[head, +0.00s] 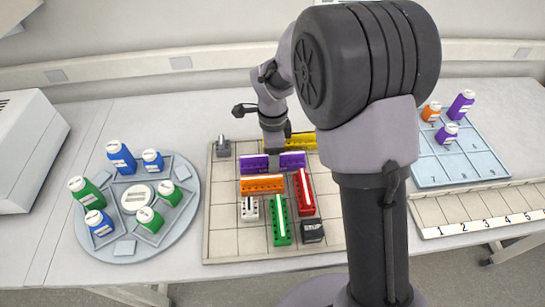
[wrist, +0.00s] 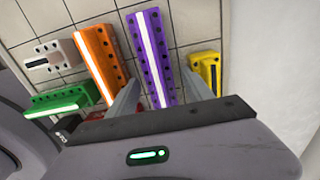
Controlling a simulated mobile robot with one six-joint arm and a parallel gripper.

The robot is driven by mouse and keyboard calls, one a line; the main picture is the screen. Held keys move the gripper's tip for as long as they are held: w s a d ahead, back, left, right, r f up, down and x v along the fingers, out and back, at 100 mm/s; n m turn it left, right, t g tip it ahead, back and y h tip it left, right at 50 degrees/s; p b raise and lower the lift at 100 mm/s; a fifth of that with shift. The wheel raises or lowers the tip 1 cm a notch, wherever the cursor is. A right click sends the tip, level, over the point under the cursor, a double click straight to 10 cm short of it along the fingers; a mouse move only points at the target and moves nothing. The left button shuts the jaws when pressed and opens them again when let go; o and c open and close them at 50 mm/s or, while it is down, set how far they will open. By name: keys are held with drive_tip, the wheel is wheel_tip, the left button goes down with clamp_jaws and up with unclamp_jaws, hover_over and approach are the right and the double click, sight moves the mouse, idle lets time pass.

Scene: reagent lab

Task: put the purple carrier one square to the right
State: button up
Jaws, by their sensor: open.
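The purple carrier (head: 292,161) lies lengthwise left to right on the gridded board (head: 222,222), between the yellow carrier (head: 303,141) and the orange carrier (head: 262,184). It has a pale stripe and a row of dark holes. My gripper (head: 275,153) is over its middle. In the wrist view the open gripper (wrist: 160,78) has one finger on each side of the purple carrier (wrist: 150,50). I cannot tell whether the fingers touch it. My arm hides part of the board's right side.
A red carrier (head: 304,192), green carrier (head: 281,220), white block (head: 249,208), black block (head: 312,231) and grey block (head: 223,147) stand on the board. A round tray (head: 122,249) with bottles is left. A blue tray (head: 430,172) and numbered strip (head: 455,208) are right.

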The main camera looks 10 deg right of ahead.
wheel_tip(320, 180, up, 10)
drive_tip(key=p, duration=0.3)
drive_tip(key=shift+r, duration=0.25)
drive_tip(key=s+d+r+n+t, duration=0.2)
drive_tip(key=s+r+n, duration=0.3)
drive_tip(key=r, duration=0.4)
drive_tip(key=s+d+r+n+t+y, duration=0.1)
drive_tip(key=s+n, duration=0.8)
drive_tip(key=s, duration=0.9)
wheel_tip(320, 180, up, 2)
drive_tip(key=t+y, duration=0.1)
drive_tip(key=t, duration=0.1)
drive_tip(key=shift+t, duration=0.4)
drive_tip(key=shift+d, duration=0.1)
